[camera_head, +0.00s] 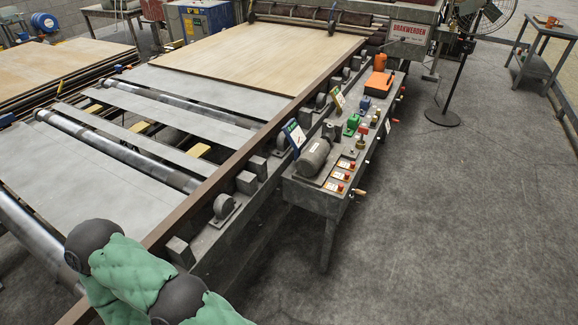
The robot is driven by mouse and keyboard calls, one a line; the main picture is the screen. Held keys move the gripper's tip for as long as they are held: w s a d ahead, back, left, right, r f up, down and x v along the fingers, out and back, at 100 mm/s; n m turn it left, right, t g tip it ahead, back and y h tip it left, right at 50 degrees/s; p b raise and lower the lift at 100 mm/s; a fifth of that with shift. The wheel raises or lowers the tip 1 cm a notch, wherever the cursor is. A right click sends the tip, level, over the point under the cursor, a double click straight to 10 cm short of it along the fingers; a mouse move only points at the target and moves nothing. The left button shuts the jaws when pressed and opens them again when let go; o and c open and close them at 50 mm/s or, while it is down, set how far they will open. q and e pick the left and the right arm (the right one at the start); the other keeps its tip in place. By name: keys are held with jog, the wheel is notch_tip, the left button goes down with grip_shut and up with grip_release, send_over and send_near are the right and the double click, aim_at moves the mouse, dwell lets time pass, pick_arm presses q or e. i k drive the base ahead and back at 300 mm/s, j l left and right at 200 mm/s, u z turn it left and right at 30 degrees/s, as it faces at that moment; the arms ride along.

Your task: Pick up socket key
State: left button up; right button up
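I cannot make out a socket key for certain. Small items lie on a narrow grey side bench (325,199) along the conveyor, too small to tell apart fully. Among them are a grey motor (313,157), a green part (352,122), a blue part (364,105), a brass-coloured part (360,141) and an orange object (378,83). A green-padded arm of mine with dark joints shows at the bottom left. Neither of my grippers is in view.
A roller conveyor (160,145) bearing a pale veneer sheet (265,55) fills the left and middle. A fan stand base (442,117) stands on the floor right of the bench. A grey table (545,28) is at the far right.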

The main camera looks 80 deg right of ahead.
aim_at(362, 130)
jog(key=z, duration=3.1)
